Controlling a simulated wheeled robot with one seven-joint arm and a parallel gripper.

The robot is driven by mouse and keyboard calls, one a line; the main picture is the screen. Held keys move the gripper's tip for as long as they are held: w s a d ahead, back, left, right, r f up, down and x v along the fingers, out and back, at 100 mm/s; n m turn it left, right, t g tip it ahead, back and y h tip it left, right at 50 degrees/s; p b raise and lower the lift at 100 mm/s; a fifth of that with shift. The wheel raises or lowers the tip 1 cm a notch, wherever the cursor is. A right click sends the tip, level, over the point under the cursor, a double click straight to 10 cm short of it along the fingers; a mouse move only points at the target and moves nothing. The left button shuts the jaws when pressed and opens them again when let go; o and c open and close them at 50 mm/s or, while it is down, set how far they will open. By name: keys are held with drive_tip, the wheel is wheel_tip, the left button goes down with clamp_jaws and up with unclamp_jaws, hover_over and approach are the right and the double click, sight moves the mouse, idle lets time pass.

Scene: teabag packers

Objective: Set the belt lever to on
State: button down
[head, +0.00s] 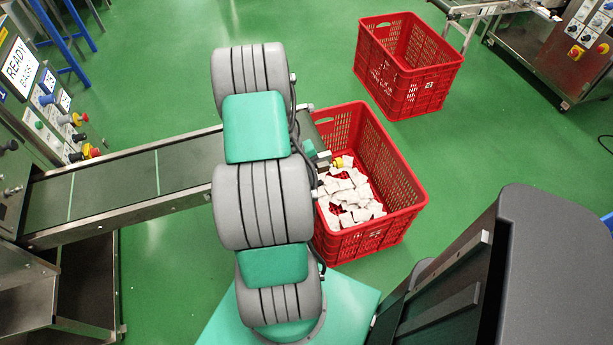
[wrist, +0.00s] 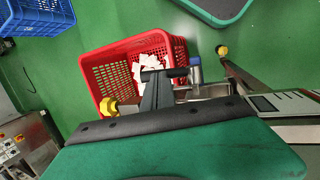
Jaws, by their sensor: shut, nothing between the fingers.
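The belt lever cannot be told for sure. The machine's control panel (head: 50,120) at the left edge of the head view carries several knobs, and a small grey handle (head: 12,190) sits on the machine below it. The belt (head: 110,180) runs from there towards a red crate (head: 415,195). In the head view my gripper (head: 322,160) is mostly hidden by my arm, above the crate's near-left rim and far from the panel. In the wrist view my gripper (wrist: 165,74) is shut and empty, with the red crate behind it.
White teabags (head: 348,198) lie in the red crate. A screen (head: 20,65) reads READY. A second red crate (head: 410,65) stands behind on the green floor (head: 170,60). Another machine (head: 565,45) is at the upper right. A blue crate (wrist: 35,15) shows in the wrist view.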

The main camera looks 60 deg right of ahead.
drive_tip(key=f+t+y, duration=0.1)
drive_tip(key=s+d+t+y+b, duration=0.1)
drive_tip(key=shift+s+d+f+t, duration=0.1)
drive_tip(key=shift+f+t, duration=0.2)
drive_tip(key=shift+f, duration=0.3)
drive_tip(key=shift+s+d+f, duration=0.1)
idle(0.3)
